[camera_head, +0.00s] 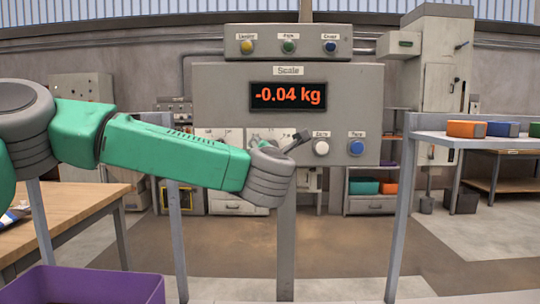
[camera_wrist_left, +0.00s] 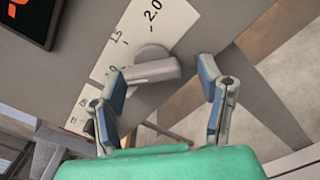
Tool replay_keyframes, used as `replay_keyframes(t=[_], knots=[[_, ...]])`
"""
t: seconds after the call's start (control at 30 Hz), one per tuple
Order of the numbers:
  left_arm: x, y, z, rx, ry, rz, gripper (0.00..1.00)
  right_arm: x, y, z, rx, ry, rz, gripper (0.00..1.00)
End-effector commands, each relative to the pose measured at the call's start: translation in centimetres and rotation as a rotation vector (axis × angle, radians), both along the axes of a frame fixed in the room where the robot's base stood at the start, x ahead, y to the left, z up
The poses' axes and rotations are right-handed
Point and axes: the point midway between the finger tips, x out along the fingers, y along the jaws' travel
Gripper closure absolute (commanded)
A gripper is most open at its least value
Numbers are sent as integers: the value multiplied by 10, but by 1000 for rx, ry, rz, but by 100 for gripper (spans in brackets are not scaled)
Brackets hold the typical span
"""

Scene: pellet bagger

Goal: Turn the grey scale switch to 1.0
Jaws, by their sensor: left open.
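The grey scale switch (camera_wrist_left: 152,66) is a round knob with a raised bar, on a white dial plate (camera_wrist_left: 172,27) with black numbers. I can read 2.0 and 1.5; lower marks are partly hidden by my finger, and the exact setting is unclear. My left gripper (camera_wrist_left: 163,82) is open, with one blue-padded finger on each side of the knob's bar and visible gaps. In the head view my arm hides the switch, below the scale display (camera_head: 288,96) reading -0.04 kg. My right gripper is not in view.
A white button (camera_head: 321,147) and a blue button (camera_head: 356,148) sit right of my wrist on the scale panel (camera_head: 350,80). Several coloured boxes stand on a shelf (camera_head: 460,139) at the right. A purple bin (camera_head: 85,285) is at the lower left, by a wooden table (camera_head: 75,205).

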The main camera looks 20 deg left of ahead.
Motion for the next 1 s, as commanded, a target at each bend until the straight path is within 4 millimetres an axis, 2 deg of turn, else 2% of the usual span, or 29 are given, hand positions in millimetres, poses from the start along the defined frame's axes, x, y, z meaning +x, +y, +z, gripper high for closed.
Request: replay_keyframes(t=[0.17,0.27,0.5,0.7,0.83,1.0], knots=[[-6,-1,2,0,-3,0,38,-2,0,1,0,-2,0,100],[-19,-5,2,-1,-3,-1,38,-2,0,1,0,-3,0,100],[-68,-20,1,0,-2,-3,38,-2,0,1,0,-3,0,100],[-100,-29,-1,1,1,-3,38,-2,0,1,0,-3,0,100],[-111,-32,-1,1,1,-2,38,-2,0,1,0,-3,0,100],[-114,-33,-1,0,1,0,38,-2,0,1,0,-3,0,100]])
